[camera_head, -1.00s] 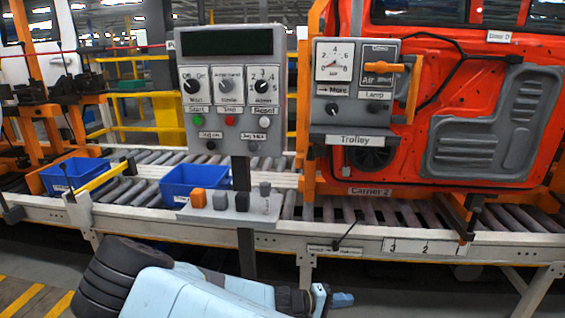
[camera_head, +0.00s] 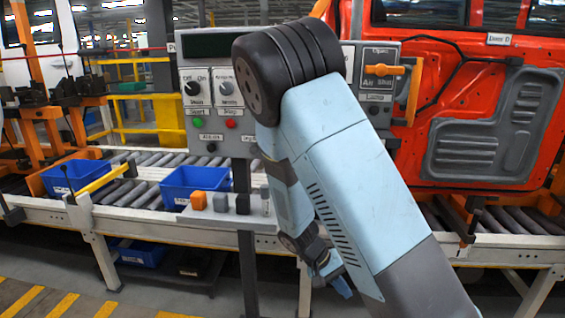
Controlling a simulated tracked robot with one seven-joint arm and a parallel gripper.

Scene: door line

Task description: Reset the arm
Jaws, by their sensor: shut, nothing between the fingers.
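My arm rises from the lower right of the head view, bends at a black joint in front of the control panel, and folds back down. My gripper (camera_head: 340,284) hangs low near the middle, below the conveyor's front rail, partly hidden behind my own forearm. It is shut and holds nothing.
The roller conveyor (camera_head: 130,195) runs across the view, with blue bins (camera_head: 72,174) on it. A small shelf (camera_head: 215,226) with coloured blocks juts out just left of my arm. A red car door (camera_head: 455,110) stands behind at right. Open floor lies at lower left.

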